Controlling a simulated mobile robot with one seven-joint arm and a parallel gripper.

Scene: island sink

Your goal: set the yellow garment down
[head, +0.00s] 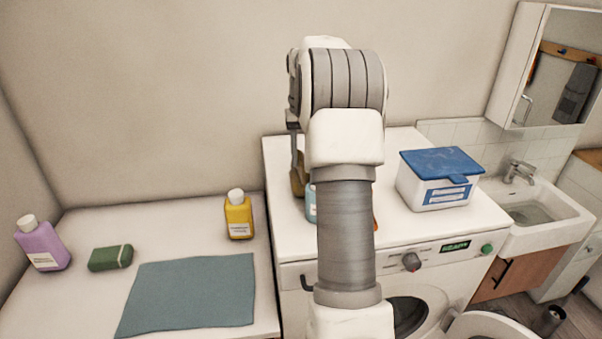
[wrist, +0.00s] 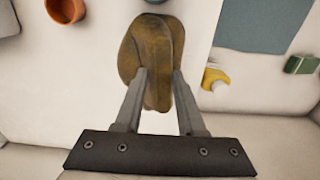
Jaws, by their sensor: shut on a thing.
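The yellow garment (wrist: 155,42) is a bunched, brownish-yellow cloth in the wrist view. My gripper (wrist: 160,85) is shut on it, with a finger on each side of its lower part. In the head view only a sliver of the garment (head: 297,182) shows at the left edge of my arm, over the white top of the washing machine (head: 285,220). My arm hides the rest of the garment and most of the gripper. I cannot tell whether the cloth touches the machine top.
A blue-lidded white box (head: 437,190) stands on the machine's right side. A light-blue bottle (head: 311,203) and an orange pot (wrist: 66,10) are near the garment. The left counter holds a yellow bottle (head: 239,215), teal mat (head: 190,295), green block (head: 110,258) and purple bottle (head: 43,246).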

